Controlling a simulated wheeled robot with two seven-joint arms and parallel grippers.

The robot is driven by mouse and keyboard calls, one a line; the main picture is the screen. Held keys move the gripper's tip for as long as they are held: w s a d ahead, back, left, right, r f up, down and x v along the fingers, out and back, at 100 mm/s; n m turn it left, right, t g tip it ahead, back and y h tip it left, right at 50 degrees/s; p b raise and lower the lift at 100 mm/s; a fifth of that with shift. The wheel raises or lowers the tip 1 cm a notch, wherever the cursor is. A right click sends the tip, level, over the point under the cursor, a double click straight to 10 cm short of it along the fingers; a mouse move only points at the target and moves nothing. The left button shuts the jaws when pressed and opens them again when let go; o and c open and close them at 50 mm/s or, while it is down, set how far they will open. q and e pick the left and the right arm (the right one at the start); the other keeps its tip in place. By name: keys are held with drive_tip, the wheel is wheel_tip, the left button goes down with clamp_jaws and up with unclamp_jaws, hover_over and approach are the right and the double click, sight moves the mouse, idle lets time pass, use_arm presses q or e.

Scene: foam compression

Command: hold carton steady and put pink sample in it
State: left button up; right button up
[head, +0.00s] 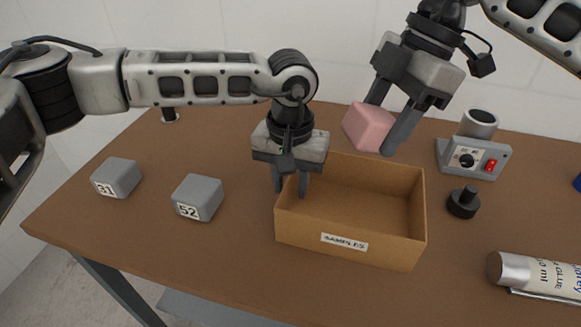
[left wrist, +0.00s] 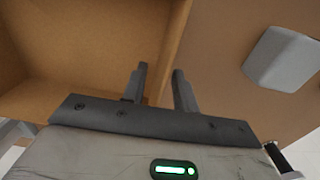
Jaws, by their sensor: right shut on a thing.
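The open brown carton (head: 300,232), with a label reading SAMPLES on its front wall, stands on the table and looks empty inside. My left gripper (head: 290,186) points down at the carton's left wall. In the left wrist view, the left gripper (left wrist: 160,80) has its fingers apart on either side of the carton wall (left wrist: 174,48), with gaps beside it. My right gripper (head: 369,128) is shut on the pink sample (head: 367,126), a block held tilted in the air above the carton's back edge. The left wrist view does not show the pink sample.
Grey blocks marked 31 (head: 117,178) and 52 (head: 198,197) lie left of the carton; one also shows in the left wrist view (left wrist: 285,58). Right of it are a black knobbed weight (head: 463,203), a grey device (head: 474,157) and a glue tube (head: 535,274).

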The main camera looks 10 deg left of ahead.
use_arm(q)
clamp_jaws()
use_arm(e)
hover_over(359, 215)
drive_tip(key=shift+f, duration=6.2)
drive_tip(key=o, duration=1)
drive_tip(key=shift+o, duration=0.2)
drive_tip(key=v, duration=1.2)
